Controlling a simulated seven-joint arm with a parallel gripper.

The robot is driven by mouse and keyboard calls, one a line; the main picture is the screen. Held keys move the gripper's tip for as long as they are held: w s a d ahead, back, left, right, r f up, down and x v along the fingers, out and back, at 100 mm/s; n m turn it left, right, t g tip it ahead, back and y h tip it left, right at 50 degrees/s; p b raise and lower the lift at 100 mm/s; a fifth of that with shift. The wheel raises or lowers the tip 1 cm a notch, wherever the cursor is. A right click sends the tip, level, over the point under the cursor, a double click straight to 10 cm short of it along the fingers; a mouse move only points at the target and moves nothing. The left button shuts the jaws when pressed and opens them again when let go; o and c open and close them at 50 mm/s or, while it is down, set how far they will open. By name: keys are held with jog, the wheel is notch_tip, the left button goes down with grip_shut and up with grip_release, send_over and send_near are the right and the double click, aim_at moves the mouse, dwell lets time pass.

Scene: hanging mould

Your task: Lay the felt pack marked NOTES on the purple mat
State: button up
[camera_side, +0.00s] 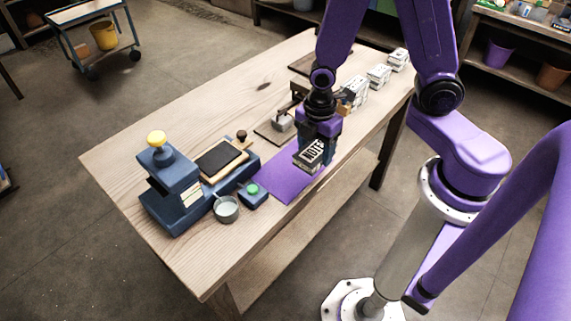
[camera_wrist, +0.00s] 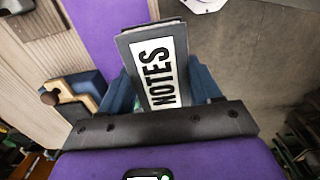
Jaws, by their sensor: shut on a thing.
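The felt pack marked NOTES (camera_side: 309,153) is a dark grey block with a white label. My gripper (camera_side: 318,142) is shut on it. The label also faces the camera in the wrist view (camera_wrist: 157,72), with the pack between my blue fingers. The purple mat (camera_side: 287,183) lies flat on the table near its front edge. In the side view the pack appears over the far right part of the mat; whether it touches the mat I cannot tell. The mat also shows in the wrist view (camera_wrist: 100,28), beside and beyond the pack.
A blue press with a yellow knob (camera_side: 158,160), a grey cup (camera_side: 227,209) and a blue block with a green button (camera_side: 253,192) stand left of the mat. A black pad (camera_side: 221,159) lies behind them. Several white packs (camera_side: 379,74) stand at the far right.

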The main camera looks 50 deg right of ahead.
jog(key=shift+w+a+f, duration=0.15)
jog(key=shift+w+f, duration=0.15)
jog(key=shift+w, duration=0.3)
send_over(285, 174)
notch_tip(285, 174, down, 7)
jog(key=shift+r, duration=0.1)
jog(key=shift+f, duration=1.5)
jog(key=shift+f, duration=0.1)
jog(key=o, duration=1.1)
jog(key=shift+o, duration=0.2)
